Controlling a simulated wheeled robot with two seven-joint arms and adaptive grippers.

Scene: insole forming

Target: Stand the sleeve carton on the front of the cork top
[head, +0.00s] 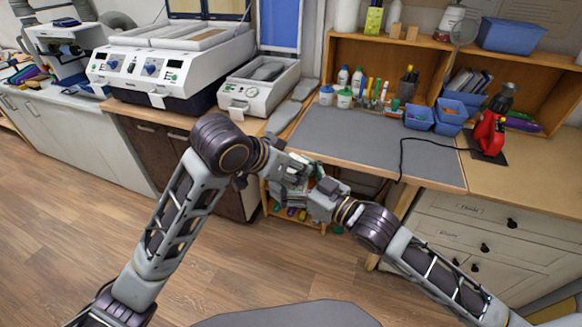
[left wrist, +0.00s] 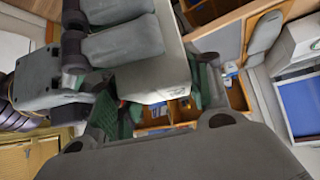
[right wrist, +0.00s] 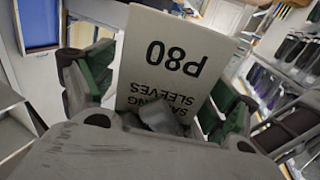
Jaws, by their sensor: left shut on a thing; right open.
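The sleeve carton (right wrist: 170,60) is pale, with "P80" and "SANDING SLEEVES" printed upside down in the right wrist view. It stands between the green-padded fingers of my right gripper (right wrist: 160,98), which is open around it. In the left wrist view the carton (left wrist: 172,62) shows as a grey-white block, and my left gripper (left wrist: 158,98) is shut on it. In the head view my left gripper (head: 298,172) and my right gripper (head: 318,192) meet in front of the bench; they mostly hide the carton. Tan worktop (head: 520,190) lies right; I cannot tell whether it is cork.
A grey mat (head: 370,140) covers the bench behind the grippers and is mostly clear, with a black cable at its right. A red tool (head: 488,135) stands right. White machines (head: 170,65) stand left. Shelves with bottles and blue bins (head: 418,117) are behind.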

